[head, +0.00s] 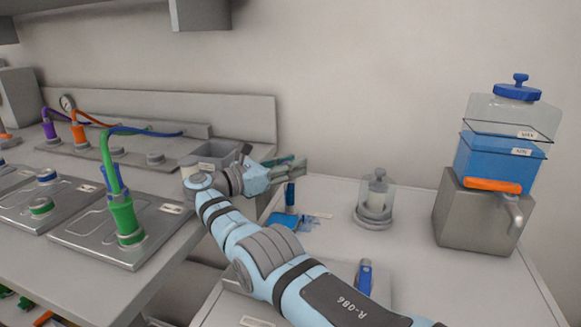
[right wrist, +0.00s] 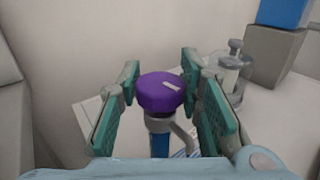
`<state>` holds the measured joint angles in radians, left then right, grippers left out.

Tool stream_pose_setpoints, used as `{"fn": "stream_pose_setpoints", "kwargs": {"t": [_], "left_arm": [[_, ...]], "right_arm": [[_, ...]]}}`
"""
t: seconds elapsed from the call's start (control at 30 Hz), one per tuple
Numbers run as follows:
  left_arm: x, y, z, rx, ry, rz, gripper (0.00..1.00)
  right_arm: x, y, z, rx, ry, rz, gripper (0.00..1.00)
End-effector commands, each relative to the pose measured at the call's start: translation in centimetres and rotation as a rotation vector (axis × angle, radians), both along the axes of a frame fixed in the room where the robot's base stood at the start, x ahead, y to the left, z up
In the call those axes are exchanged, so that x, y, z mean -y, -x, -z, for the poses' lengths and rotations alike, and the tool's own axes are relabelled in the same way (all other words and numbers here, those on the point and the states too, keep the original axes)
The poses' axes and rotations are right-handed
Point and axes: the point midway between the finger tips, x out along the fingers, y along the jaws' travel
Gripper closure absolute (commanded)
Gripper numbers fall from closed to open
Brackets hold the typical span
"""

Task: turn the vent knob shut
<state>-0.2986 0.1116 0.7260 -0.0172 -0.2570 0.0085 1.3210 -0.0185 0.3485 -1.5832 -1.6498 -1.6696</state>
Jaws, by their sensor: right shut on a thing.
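The vent knob (right wrist: 160,95) is a purple, faceted cap with a white pointer mark on top. In the right wrist view the mark points to the right and slightly up. The knob sits above a blue post (right wrist: 159,145) with a grey curved pipe beside it. In the head view my right gripper (head: 290,168) is above the blue post (head: 291,193) and hides the knob. My left gripper is not in view.
A glass jar (head: 376,200) stands to the right on the white bench. A blue-liquid tank (head: 495,165) with an orange-handled tap stands farther right. Metal plates with a green connector (head: 126,220) and hoses lie left. A grey bin (head: 210,157) is behind my wrist.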

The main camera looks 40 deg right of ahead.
Motion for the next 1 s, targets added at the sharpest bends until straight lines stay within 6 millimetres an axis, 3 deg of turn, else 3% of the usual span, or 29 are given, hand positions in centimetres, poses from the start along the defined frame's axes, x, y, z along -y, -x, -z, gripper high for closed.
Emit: {"fn": "stream_pose_setpoints", "kwargs": {"t": [0.03,0.07,0.2,0.57,0.83,1.0], "left_arm": [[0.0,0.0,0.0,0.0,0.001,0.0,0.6],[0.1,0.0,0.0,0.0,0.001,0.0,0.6],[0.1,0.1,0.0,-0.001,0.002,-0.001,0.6],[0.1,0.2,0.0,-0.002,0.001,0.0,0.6],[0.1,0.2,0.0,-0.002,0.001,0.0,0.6],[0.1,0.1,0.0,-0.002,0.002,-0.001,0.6]], "right_arm": [[0.0,0.0,0.1,-0.002,-0.002,-0.001,0.95],[0.0,0.0,0.1,-0.002,-0.001,0.0,0.64],[0.0,0.0,0.1,-0.001,-0.001,0.0,0.46],[0.0,0.0,-0.9,0.003,0.0,0.001,0.46],[0.0,0.0,-7.4,0.004,0.0,0.0,0.46],[0.0,0.0,-9.7,-0.001,0.0,0.0,0.46]]}}
